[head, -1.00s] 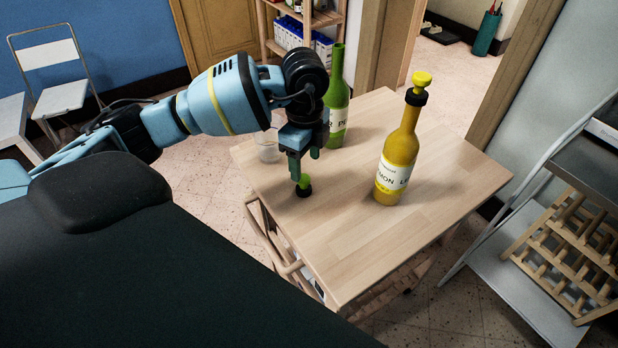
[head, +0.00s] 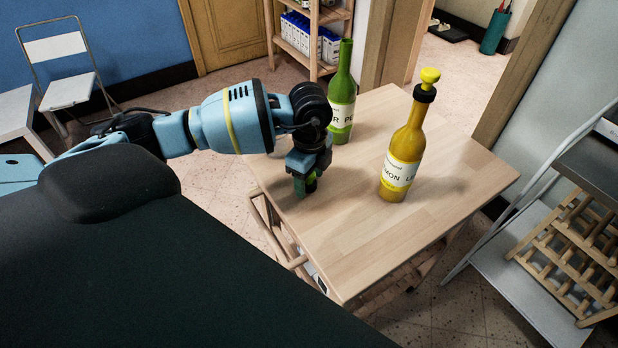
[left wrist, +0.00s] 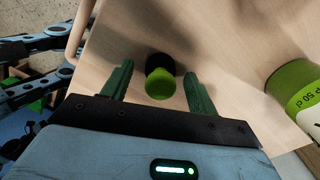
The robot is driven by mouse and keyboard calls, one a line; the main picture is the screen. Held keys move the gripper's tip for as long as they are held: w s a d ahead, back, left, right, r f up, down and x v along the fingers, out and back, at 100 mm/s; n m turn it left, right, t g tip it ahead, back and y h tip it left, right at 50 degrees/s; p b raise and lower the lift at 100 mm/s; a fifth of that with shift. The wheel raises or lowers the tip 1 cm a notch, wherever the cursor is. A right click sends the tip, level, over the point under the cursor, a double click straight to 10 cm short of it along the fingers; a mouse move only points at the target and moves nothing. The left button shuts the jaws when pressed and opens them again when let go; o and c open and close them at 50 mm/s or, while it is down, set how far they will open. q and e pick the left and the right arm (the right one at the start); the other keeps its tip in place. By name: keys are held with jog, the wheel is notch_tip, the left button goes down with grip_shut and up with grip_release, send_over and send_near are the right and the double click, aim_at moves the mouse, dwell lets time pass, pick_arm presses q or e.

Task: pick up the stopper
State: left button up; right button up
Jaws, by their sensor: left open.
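The stopper has a green top and a black base. In the left wrist view the stopper (left wrist: 160,82) stands on the wooden table between the two spread fingers, with a gap on each side. In the head view the stopper (head: 311,185) is mostly hidden behind my left gripper (head: 304,188), which is low over the table's left part. My left gripper (left wrist: 157,90) is open, its fingers beside the stopper and not closed on it. The green bottle (head: 342,100) stands open, without a stopper, at the back of the table. My right gripper is not in view.
A yellow bottle (head: 405,150) with a yellow stopper stands right of my gripper on the table (head: 400,245). The front and right of the tabletop are clear. A rack with wooden bars (head: 575,250) stands at the right.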

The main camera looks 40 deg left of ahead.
pick_arm(q)
jog(key=shift+f, duration=0.15)
jog(key=c, duration=1.1)
jog(key=shift+o, duration=0.2)
jog(key=shift+r, duration=0.5)
jog(key=r, duration=0.2)
jog(key=shift+s+a+r, duration=0.2)
jog(key=shift+s+r, duration=0.1)
jog(key=shift+s, duration=0.1)
jog(key=s+a, duration=0.2)
jog(key=s, duration=0.5)
jog(key=s+a+r, duration=0.1)
jog(key=s+a, duration=0.2)
jog(key=s, duration=0.4)
jog(key=shift+a+r, duration=0.2)
jog(key=shift+a, duration=0.1)
